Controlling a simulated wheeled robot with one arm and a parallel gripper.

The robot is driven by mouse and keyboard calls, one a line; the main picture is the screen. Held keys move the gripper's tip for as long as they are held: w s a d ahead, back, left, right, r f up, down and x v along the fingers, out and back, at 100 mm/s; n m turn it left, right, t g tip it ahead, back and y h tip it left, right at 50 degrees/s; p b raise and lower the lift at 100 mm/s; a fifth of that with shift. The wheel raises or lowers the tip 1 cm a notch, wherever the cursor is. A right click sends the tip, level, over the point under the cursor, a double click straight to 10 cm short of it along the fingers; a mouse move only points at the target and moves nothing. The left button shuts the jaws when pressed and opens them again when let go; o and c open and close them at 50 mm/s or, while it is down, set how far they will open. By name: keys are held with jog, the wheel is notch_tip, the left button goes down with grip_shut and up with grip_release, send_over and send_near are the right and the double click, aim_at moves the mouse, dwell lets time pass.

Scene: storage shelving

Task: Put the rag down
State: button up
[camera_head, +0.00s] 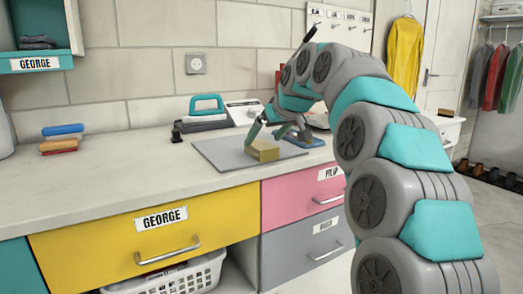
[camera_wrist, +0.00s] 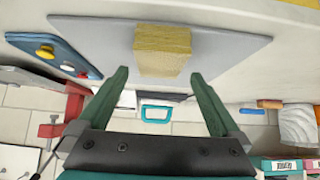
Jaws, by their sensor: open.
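The rag appears to be the yellow folded block (camera_head: 262,151) lying on a flat grey mat (camera_head: 222,155) on the counter; its weave shows in the wrist view (camera_wrist: 162,50). My gripper (camera_head: 264,139) is over the mat, close above the block. In the wrist view my gripper (camera_wrist: 159,72) is open, with one green finger on each side of the block's near end. The fingers look apart from it, with a gap on both sides. I cannot tell the exact height of the fingertips over the mat.
Blue and yellow brush-like items (camera_head: 62,138) lie at the left. The counter (camera_head: 110,177) is clear between. Drawers are below.

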aim_at(261, 144)
jog(key=x, duration=0.4)
jog(key=shift+d+f+p, duration=0.1)
jog(key=shift+f+p, duration=0.15)
jog(key=shift+p, duration=0.05)
jog(key=c, duration=1.4)
jog(key=shift+r, duration=0.15)
